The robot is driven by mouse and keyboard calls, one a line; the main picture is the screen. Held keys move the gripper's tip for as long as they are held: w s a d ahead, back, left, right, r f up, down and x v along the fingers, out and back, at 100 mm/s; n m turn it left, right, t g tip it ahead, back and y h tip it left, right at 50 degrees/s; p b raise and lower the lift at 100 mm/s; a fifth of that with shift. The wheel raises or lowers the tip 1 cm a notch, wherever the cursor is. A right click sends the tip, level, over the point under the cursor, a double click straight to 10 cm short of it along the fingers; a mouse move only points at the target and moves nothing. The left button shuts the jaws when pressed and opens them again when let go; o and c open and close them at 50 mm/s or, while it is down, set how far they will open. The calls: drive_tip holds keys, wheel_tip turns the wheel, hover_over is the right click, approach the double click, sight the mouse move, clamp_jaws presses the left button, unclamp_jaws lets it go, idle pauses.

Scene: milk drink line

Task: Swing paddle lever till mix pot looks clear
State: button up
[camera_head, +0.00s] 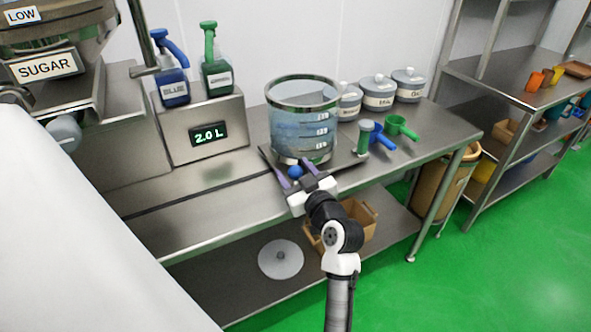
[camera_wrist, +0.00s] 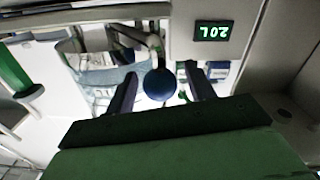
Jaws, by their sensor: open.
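The mix pot (camera_head: 303,118) is a clear graduated vessel with a metal rim, standing on a plate on the steel bench. Its contents look pale and bluish. A round blue knob (camera_head: 296,173) sits low at its front; it also shows in the wrist view (camera_wrist: 160,85), with a bent metal piece behind it. My gripper (camera_head: 293,169) is open, its two dark fingers on either side of the knob; contact cannot be told. An upright green handle (camera_head: 363,138) stands right of the pot. I cannot tell which of these is the paddle lever.
Blue and green scoops (camera_head: 402,127) and lidded jars (camera_head: 377,93) stand right. The bench front is clear at left.

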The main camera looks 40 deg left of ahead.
clamp_jaws()
idle(0.3)
drive_tip(key=shift+f, duration=0.1)
